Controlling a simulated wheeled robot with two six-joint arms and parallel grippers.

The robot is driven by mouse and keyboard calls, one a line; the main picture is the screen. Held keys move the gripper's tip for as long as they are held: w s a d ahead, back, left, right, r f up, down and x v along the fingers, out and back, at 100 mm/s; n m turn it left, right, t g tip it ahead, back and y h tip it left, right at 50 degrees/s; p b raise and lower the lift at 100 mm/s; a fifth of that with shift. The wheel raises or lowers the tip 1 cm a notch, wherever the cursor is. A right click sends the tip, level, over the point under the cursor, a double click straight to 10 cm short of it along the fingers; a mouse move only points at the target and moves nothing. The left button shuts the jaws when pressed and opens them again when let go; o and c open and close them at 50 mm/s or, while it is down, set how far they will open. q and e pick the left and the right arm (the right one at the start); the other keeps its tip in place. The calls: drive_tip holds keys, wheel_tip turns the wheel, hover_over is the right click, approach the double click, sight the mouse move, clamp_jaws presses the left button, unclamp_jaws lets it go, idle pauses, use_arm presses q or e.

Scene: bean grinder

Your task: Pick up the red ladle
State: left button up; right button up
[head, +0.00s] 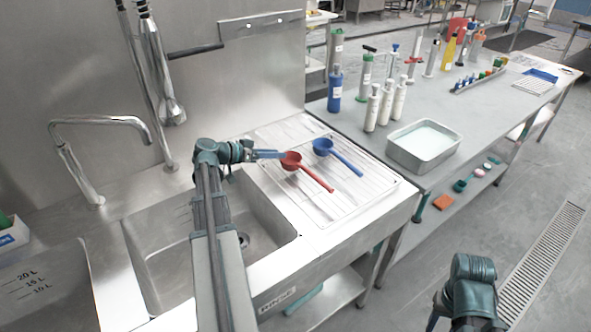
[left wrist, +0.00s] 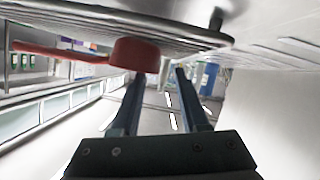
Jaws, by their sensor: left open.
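The red ladle (head: 291,160) lies on the ribbed steel drainboard right of the sink, its handle running toward the lower right. My left gripper (head: 281,154) reaches over the sink from the left, its fingertips close to the ladle's bowl. In the left wrist view, the open fingers (left wrist: 160,76) point toward the ladle. The red bowl (left wrist: 135,55) shows at the tip of the left-hand finger, and the handle extends left. I cannot tell whether finger and bowl touch. Part of my right arm shows at the lower right of the head view; its gripper's opening is unclear.
A blue ladle (head: 323,146) lies just right of the red one on the drainboard (head: 365,200). The sink basin (head: 165,250) is below my left arm. A grey table (head: 465,115) holds bottles and a metal tray (head: 423,165). A tall faucet (head: 165,85) stands behind the sink.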

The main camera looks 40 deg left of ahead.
sight(292, 163)
use_arm(q)
drive_tip(key=shift+x, duration=1.2)
clamp_jaws()
drive_tip(key=shift+s, duration=0.1)
